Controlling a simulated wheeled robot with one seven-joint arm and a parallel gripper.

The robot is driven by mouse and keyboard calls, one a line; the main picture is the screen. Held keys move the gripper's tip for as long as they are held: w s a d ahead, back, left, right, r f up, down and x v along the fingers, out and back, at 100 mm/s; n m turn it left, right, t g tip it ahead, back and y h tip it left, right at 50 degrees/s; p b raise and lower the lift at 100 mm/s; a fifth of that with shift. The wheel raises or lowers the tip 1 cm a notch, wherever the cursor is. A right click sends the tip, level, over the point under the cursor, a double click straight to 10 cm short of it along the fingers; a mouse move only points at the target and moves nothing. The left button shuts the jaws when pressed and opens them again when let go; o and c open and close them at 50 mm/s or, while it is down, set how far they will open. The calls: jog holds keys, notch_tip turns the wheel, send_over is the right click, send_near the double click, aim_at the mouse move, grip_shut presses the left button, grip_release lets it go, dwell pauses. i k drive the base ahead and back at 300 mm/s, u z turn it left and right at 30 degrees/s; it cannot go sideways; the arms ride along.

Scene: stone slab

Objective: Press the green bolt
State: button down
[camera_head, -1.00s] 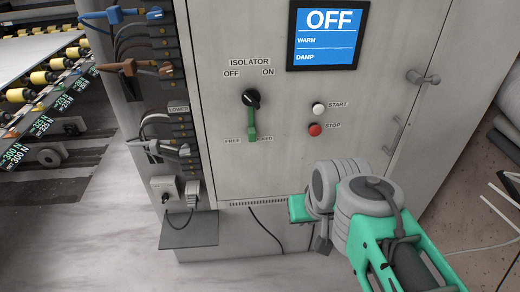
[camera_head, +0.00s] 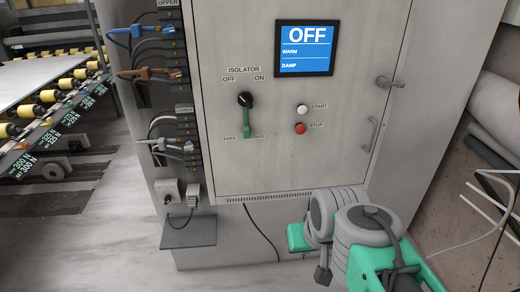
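The green bolt (camera_head: 246,124) is an upright green bar on the grey cabinet door, just below the black isolator knob (camera_head: 245,100). It stands between the words FREE and a partly covered label. My arm, grey and green, is folded at the lower right in front of the cabinet, well below and to the right of the bolt. My gripper's fingers cannot be made out; a dark grey piece hangs beneath the arm, and I cannot tell whether it is part of the gripper. Nothing touches the bolt.
The cabinet door (camera_head: 350,150) also carries a screen (camera_head: 306,48) reading OFF, a white START button (camera_head: 302,109), a red STOP button (camera_head: 300,128) and a handle (camera_head: 373,134). Cable clamps (camera_head: 155,75) line its left side. A grey shelf (camera_head: 189,233) juts out low left. A roller conveyor (camera_head: 50,105) stands farther left.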

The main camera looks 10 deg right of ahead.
aim_at(246, 128)
jog(key=u, duration=1.3)
jog(key=i, duration=0.35)
jog(key=z, duration=0.15)
